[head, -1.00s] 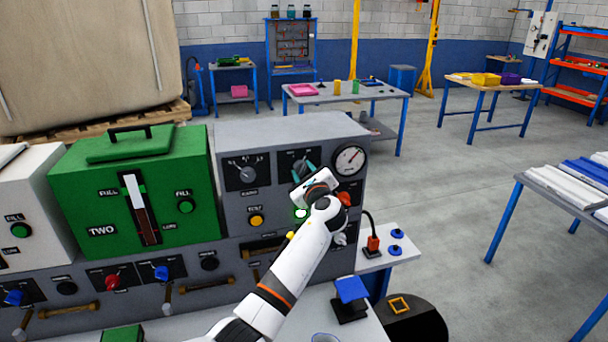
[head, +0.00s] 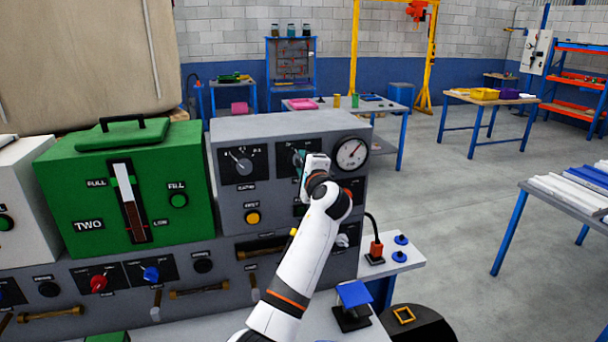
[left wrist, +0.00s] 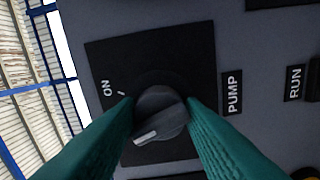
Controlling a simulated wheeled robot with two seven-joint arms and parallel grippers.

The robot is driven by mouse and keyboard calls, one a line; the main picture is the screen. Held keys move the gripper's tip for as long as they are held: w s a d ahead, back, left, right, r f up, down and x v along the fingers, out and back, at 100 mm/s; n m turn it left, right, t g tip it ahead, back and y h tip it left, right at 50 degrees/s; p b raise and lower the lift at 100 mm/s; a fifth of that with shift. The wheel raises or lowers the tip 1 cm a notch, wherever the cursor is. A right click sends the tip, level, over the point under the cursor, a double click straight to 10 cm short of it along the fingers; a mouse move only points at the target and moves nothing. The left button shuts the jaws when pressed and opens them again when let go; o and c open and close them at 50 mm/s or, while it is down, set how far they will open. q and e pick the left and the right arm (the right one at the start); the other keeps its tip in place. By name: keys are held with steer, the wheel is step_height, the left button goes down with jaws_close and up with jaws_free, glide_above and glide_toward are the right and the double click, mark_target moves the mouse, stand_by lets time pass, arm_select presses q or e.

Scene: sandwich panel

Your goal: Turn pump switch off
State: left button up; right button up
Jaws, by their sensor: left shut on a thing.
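The pump switch (left wrist: 160,118) is a round dark grey knob on a black plate (left wrist: 107,62). Its pale pointer mark points to the lower left in the left wrist view, away from the "ON" label at upper left. The "PUMP" label (left wrist: 232,94) is beside the plate. My left gripper (left wrist: 161,106) has its teal fingers shut on the knob, one on each side. In the head view the left gripper (head: 299,160) is at the switch plate on the grey panel (head: 222,140) and mostly hides the knob. My right gripper is not in view.
A round gauge (head: 351,154) is right of the switch, and another selector knob (head: 243,166) is left of it. A yellow button (head: 253,218) sits below. A green tank (head: 65,185) stands to the left.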

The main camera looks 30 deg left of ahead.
arm_select(q)
steer(key=shift+f+n+b, duration=0.1)
steer(key=shift+n+b, duration=0.6)
steer(key=shift+n, duration=0.3)
steer(key=o, duration=1)
steer(key=b+v, duration=0.3)
steer(key=v, duration=0.9)
